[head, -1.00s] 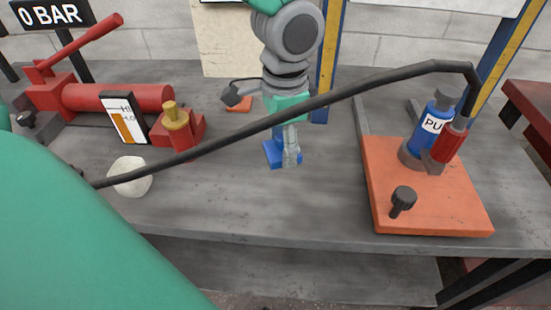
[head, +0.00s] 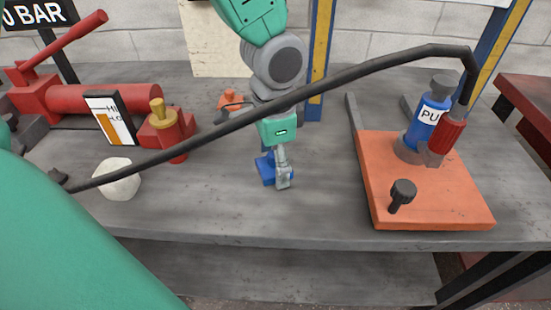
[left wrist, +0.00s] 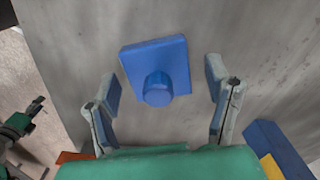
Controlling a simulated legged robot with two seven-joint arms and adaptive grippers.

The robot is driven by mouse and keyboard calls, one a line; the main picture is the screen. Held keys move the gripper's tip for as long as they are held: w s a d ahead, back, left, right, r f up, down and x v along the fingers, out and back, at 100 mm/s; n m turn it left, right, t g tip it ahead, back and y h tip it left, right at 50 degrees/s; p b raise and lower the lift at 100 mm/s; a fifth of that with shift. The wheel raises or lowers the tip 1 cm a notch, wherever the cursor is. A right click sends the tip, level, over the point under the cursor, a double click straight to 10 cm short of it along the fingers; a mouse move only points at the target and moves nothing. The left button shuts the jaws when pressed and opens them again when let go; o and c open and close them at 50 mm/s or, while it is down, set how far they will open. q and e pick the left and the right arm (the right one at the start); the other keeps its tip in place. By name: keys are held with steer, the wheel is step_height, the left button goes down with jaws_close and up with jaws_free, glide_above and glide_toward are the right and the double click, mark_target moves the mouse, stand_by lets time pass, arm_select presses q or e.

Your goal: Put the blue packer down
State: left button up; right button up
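The blue packer (head: 265,169) is a flat blue block with a round stub on it. It appears to rest on the grey bench, in the middle of the head view. In the left wrist view the blue packer (left wrist: 174,55) lies between the two spread fingers, with a gap on each side. My left gripper (head: 283,178) points down at it from above; in the left wrist view the gripper (left wrist: 162,85) is open. One finger partly hides the packer in the head view. My right gripper is not in view.
An orange plate (head: 385,170) with a blue bottle (head: 430,120) and a red cylinder (head: 446,136) stands to the right. A red pump (head: 110,97), a gauge card (head: 110,118) and a pale lump (head: 117,181) are to the left. A black hose (head: 345,76) arcs across. The front middle of the bench is clear.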

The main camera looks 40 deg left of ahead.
arm_select(q)
steer(key=shift+a, duration=0.15)
steer(key=shift+r, duration=0.1)
step_height(320, 180, up, 11)
steer(key=p, duration=0.4)
steer(key=shift+r+p, duration=0.45)
steer(key=shift+r, duration=0.1)
